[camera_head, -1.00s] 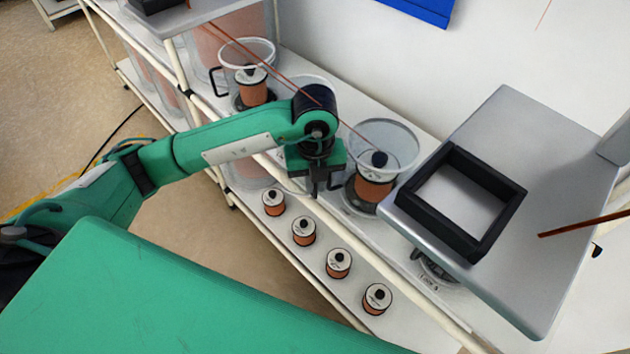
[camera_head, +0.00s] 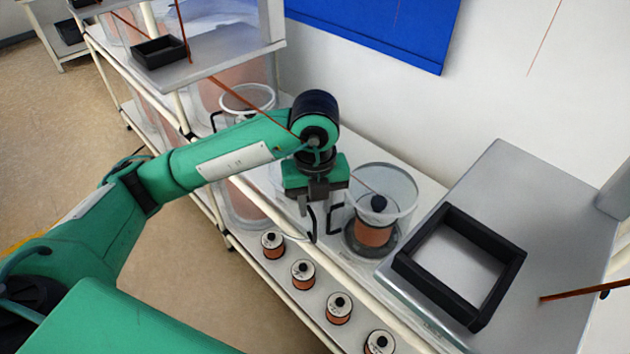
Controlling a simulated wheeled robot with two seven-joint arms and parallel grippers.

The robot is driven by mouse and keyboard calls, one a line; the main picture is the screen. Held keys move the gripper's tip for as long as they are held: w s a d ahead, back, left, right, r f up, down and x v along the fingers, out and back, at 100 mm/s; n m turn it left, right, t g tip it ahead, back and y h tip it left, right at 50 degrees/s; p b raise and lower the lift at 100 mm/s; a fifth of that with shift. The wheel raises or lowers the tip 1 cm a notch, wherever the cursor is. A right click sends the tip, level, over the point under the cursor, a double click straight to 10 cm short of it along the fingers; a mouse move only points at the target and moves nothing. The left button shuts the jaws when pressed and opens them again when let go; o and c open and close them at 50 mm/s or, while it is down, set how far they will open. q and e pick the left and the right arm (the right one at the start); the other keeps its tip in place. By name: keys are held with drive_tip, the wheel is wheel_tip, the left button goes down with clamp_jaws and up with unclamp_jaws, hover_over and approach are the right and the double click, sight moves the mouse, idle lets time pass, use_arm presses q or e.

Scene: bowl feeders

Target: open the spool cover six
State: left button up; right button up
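A clear round spool cover (camera_head: 403,196) stands on the upper shelf, around a copper spool (camera_head: 374,235) with a black knob. A black bracket-shaped handle (camera_head: 333,218) is on its left side. I cannot read a number on this cover. My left gripper (camera_head: 312,208) points down just left of that handle, and a gap shows between them. A thin dark curved piece hangs beside its fingers; I cannot tell what it belongs to. The finger gap is not clear at this angle. Another clear cover (camera_head: 249,97) stands behind my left arm. My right gripper is not in view.
A grey platform (camera_head: 500,190) with a black square frame (camera_head: 408,270) stands close to the right of the cover. Several small copper spools (camera_head: 303,274) line the lower shelf. A blue panel (camera_head: 400,30) is on the wall.

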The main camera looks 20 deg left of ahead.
use_arm(q)
wheel_tip(320, 180, up, 5)
drive_tip(key=shift+r, duration=0.75)
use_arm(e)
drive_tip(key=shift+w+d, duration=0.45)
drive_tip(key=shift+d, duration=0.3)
